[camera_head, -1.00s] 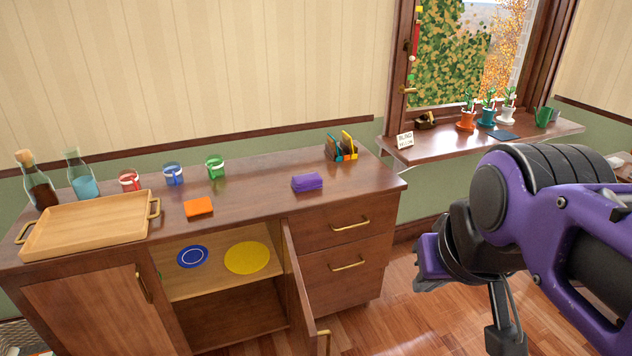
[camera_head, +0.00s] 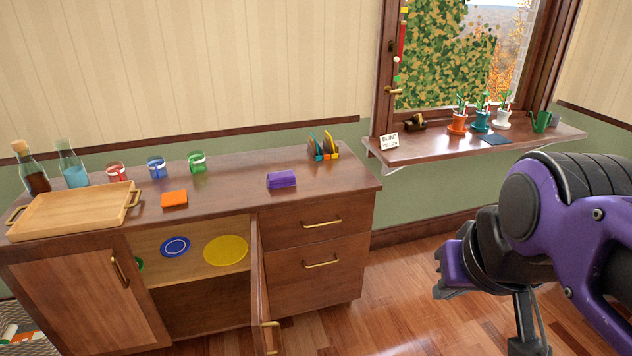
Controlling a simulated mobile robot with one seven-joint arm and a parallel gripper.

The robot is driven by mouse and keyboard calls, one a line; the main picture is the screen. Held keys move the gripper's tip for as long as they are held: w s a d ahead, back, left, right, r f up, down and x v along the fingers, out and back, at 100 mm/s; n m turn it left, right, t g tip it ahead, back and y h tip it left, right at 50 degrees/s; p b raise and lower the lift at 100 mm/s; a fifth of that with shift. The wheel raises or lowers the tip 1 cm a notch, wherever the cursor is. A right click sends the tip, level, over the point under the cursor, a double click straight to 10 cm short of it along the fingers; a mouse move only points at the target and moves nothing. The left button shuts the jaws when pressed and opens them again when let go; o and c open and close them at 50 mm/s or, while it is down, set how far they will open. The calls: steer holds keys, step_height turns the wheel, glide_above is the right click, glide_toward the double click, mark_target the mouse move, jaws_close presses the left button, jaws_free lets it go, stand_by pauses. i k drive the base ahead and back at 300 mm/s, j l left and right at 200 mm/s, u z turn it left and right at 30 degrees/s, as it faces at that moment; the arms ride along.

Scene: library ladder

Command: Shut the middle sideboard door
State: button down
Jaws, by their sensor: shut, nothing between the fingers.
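The middle sideboard door (camera_head: 259,290) stands open, swung out towards me and seen nearly edge-on. It is hinged beside the drawers at its right, and its brass handle (camera_head: 270,338) shows low near the bottom of the picture. The open compartment of the sideboard (camera_head: 290,211) holds a blue plate (camera_head: 175,247) and a yellow disc (camera_head: 226,250) on its shelf. My gripper (camera_head: 440,276) is shut and empty, to the right of the door and well apart from it. The door's lower end is near the bottom edge of the picture.
A wooden tray (camera_head: 75,212), bottles, several mugs, an orange cloth (camera_head: 174,199), a purple case (camera_head: 281,180) and an organiser (camera_head: 323,150) stand on the sideboard top. A windowsill (camera_head: 440,149) with potted plants is at the right. Wooden floor (camera_head: 390,320) between door and gripper is clear.

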mark_target(271, 323)
steer(key=l+u, duration=0.3)
steer(key=k+l+u, duration=0.1)
steer(key=u, duration=0.2)
steer(key=l+u, duration=0.1)
steer(key=u, duration=0.5)
